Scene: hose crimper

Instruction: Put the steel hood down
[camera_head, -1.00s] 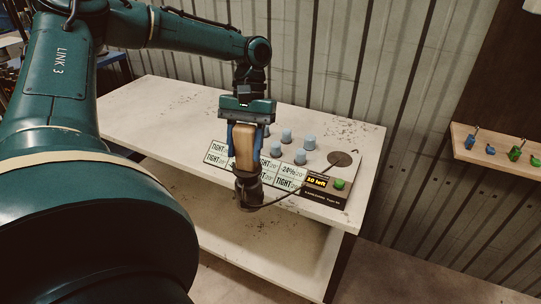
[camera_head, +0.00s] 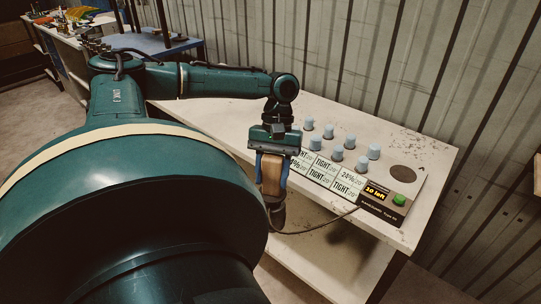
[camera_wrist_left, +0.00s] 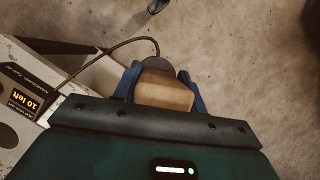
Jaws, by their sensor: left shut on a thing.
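My left gripper (camera_head: 272,184) points down at the table's front edge, its blue fingers shut on a tan block-shaped handle (camera_head: 271,172). The handle ends below in a dark round part (camera_head: 276,214), with a thin cable running to the console. In the left wrist view the tan handle (camera_wrist_left: 163,91) sits between the blue fingers (camera_wrist_left: 163,88), with bare floor beyond it. I cannot make out a steel hood as such; the held thing looks like a corded tool. My right gripper is not in view.
The pale table (camera_head: 225,118) has clear room at its left. A console (camera_head: 388,200) reading "10 left" with a green button, label cards (camera_head: 325,172), several blue-grey knobs (camera_head: 337,153) and a dark disc (camera_head: 402,174) are at its right. A blue-topped table (camera_head: 150,44) stands behind.

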